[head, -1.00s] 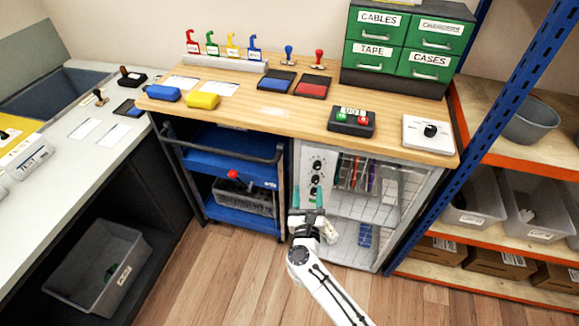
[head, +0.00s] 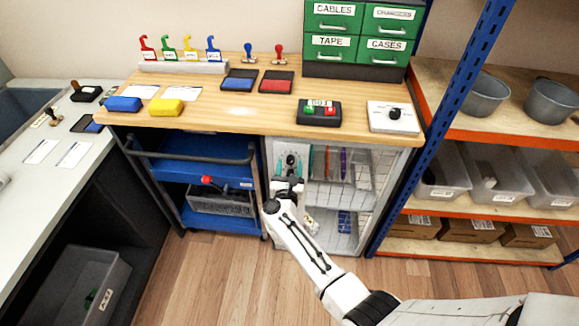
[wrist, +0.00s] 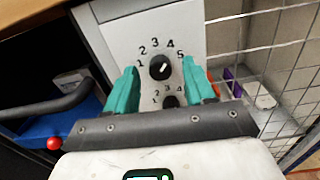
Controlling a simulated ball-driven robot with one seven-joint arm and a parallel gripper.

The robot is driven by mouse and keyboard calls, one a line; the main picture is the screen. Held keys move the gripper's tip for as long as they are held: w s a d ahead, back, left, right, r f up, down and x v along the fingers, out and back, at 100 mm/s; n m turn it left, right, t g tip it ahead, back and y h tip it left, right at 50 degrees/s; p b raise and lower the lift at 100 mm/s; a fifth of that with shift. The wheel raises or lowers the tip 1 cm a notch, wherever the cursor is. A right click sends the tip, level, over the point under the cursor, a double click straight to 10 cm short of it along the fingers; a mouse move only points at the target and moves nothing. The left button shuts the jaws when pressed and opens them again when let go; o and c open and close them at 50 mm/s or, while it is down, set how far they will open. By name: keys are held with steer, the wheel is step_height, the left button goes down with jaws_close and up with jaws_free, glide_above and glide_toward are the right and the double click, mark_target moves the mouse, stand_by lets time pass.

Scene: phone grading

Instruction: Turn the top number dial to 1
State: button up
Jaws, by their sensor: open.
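The top number dial (wrist: 160,67) is a round black knob on a pale panel, with a ring of numbers from 1 to 5 around it. Its white mark slants to the upper right, seemingly toward 4. It shows small in the head view (head: 291,158). A second black dial (wrist: 171,102) sits below it, partly hidden by my gripper. My gripper (wrist: 160,80) is open, with one teal finger on each side of the top dial in the wrist view. I cannot tell whether the fingers touch it. The head view shows my gripper (head: 290,174) in front of the panel.
A wire-fronted cabinet section (head: 340,190) adjoins the panel on the right. A blue cart (head: 205,175) with a dark handle stands on the left. The wooden bench top (head: 215,120) overhangs above. Open floor lies in front.

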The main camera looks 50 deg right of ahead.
steer(key=shift+w+d, duration=0.2)
steer(key=shift+c, duration=0.5)
jaws_close()
